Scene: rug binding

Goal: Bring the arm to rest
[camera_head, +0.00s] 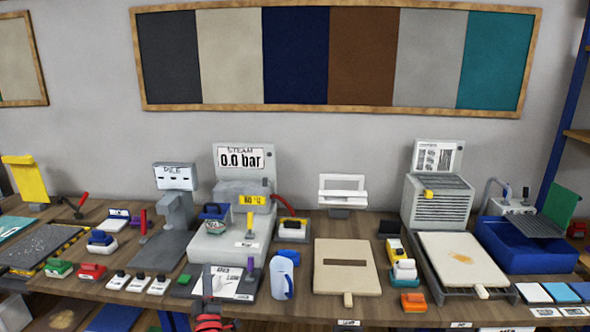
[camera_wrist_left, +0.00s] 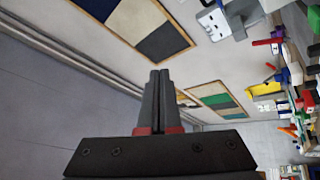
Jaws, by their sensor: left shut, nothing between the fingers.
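My left gripper (camera_head: 208,285) shows at the bottom of the head view, left of centre, with its dark fingers pointing up in front of the bench's front edge. In the left wrist view the two dark fingers (camera_wrist_left: 160,85) lie together, shut and empty, with red parts at their base. Nothing touches the fingertips in that view. My right gripper is in neither view.
The wooden bench (camera_head: 62,279) is crowded. Close around the gripper are a blue-and-white jug (camera_head: 283,275), a steam unit (camera_head: 217,243) and small black-and-white blocks. A pale board (camera_head: 345,280) lies to the right. Framed colour panels (camera_head: 300,55) hang behind.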

